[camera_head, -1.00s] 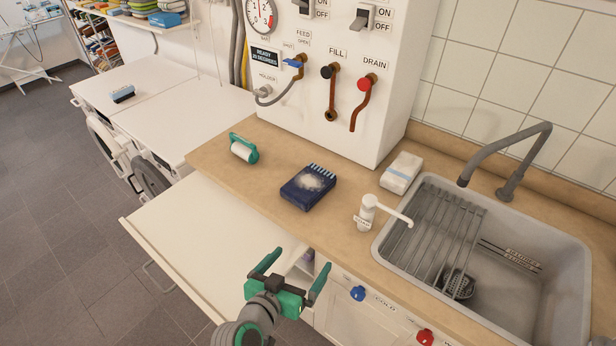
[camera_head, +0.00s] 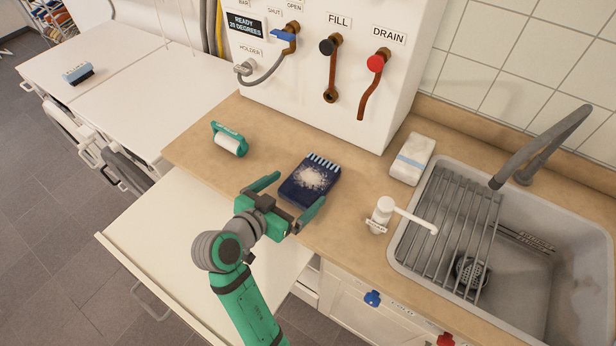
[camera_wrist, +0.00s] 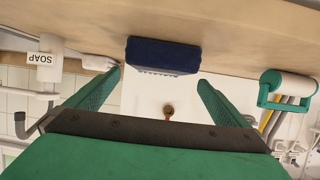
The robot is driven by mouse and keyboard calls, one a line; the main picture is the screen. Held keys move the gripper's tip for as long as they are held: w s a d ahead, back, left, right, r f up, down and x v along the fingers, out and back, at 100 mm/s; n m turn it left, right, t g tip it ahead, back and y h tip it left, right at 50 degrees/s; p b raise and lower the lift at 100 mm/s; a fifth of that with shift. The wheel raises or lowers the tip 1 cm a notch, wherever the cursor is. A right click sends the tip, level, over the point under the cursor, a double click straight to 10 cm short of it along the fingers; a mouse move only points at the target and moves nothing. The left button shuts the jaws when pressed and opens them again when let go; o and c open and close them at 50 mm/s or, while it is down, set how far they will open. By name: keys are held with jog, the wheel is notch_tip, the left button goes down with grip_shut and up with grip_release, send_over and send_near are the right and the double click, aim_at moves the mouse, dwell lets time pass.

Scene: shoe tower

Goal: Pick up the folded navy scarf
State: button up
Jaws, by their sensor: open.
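The folded navy scarf (camera_head: 309,182) lies on the tan counter, with a white powdery patch on top and a light-blue fringe along its far edge. My gripper (camera_head: 291,201) is open and empty at the near side of the scarf, its fingers spread to the left and right of it. In the wrist view the scarf (camera_wrist: 163,56) shows as a dark blue block ahead, between the lines of the two open fingers (camera_wrist: 162,84). I see no contact between the fingers and the scarf.
A lint roller (camera_head: 230,142) lies left of the scarf. A white soap dispenser (camera_head: 381,213) stands to its right, near a wrapped white block (camera_head: 412,158) and the sink (camera_head: 520,262).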

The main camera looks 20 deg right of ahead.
aim_at(305, 183)
jog(key=x, duration=0.8)
jog(key=shift+f, duration=0.25)
jog(key=c, duration=1.2)
jog(key=shift+o, duration=0.2)
jog(key=shift+a, duration=0.1)
